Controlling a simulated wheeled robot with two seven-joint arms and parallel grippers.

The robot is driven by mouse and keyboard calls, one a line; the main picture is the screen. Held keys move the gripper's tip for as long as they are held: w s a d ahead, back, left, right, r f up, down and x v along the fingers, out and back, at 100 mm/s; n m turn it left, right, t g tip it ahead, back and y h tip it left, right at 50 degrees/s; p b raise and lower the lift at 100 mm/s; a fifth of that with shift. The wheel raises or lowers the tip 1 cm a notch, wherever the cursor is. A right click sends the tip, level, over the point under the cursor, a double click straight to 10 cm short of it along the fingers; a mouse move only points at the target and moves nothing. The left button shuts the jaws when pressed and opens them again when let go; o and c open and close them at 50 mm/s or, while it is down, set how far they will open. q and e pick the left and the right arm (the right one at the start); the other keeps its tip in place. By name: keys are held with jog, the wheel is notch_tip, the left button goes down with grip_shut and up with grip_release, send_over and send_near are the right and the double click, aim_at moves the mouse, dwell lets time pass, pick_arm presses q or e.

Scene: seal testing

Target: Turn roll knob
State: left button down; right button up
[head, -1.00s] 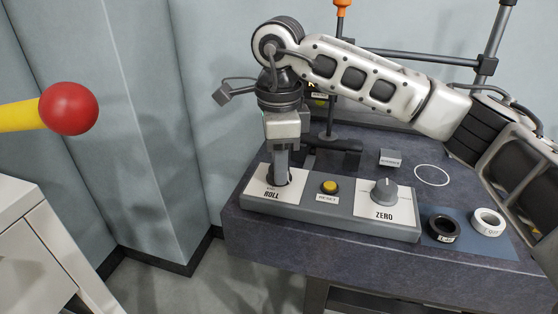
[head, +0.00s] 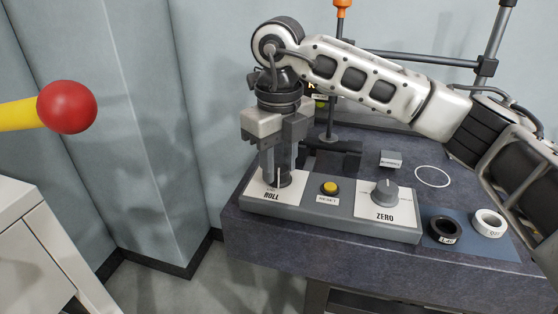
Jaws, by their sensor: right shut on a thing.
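The grey roll knob (head: 284,181) sits on a white plate marked ROLL (head: 258,194) at the left end of the control panel. My right gripper (head: 278,180) points straight down over it in the head view, with its two fingers shut on the knob's sides. The fingers hide part of the knob. A white line shows on the knob between the fingers. My left gripper is not in view.
A yellow reset button (head: 329,187) and the zero knob (head: 385,191) share the panel. A black ring (head: 444,229) and a white ring (head: 489,223) lie to the right. A stand with an orange-topped post (head: 342,7) is behind. A red ball (head: 67,107) on a yellow bar is at left.

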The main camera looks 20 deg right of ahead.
aim_at(279, 168)
jog(key=shift+r+m, duration=0.1)
jog(key=shift+m, duration=1.9)
jog(key=o, duration=1)
pick_arm(q)
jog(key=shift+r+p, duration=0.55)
jog(key=shift+p, duration=0.7)
pick_arm(e)
notch_tip(279, 168, up, 16)
